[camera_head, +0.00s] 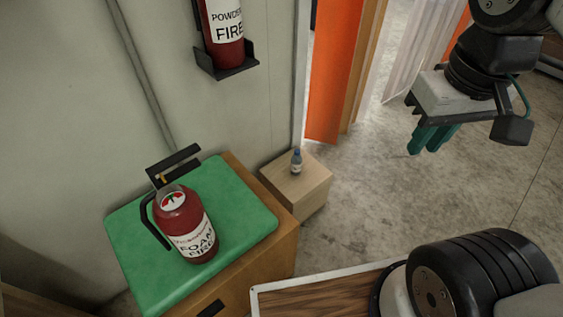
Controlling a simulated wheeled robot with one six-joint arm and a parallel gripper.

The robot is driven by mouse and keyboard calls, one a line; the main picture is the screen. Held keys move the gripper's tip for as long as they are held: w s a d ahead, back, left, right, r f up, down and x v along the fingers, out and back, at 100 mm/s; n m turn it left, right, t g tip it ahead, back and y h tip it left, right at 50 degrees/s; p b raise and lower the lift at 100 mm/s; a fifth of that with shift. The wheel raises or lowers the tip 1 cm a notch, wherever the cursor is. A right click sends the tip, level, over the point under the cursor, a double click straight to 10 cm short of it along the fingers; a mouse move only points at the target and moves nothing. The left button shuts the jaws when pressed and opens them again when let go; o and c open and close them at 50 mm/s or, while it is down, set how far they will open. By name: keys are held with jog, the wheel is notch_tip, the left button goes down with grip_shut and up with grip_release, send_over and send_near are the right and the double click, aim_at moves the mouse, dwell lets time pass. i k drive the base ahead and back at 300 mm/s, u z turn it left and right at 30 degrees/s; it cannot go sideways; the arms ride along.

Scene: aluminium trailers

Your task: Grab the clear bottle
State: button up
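The clear bottle (296,162) is small, with a blue cap and a pale label. It stands upright on a low light-wood box (312,193) near the middle of the view. My gripper (432,140) hangs at the upper right, with two teal fingers pointing down. It is well to the right of the bottle and apart from it. The fingers overlap from this angle, so the gap between them is hard to judge. Nothing shows between them.
A red foam fire extinguisher (187,227) stands on a green cushion (133,240) atop a wooden cabinet (262,262), left of the box. Another extinguisher (224,30) hangs on the wall. An orange panel (330,75) stands behind. Concrete floor (375,200) is open right of the box.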

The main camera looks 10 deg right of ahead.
aim_at(297, 161)
jog(key=z, duration=0.05)
jog(key=k, duration=0.65)
jog(key=z, duration=0.5)
jog(key=i, duration=1.3)
jog(key=u, duration=0.8)
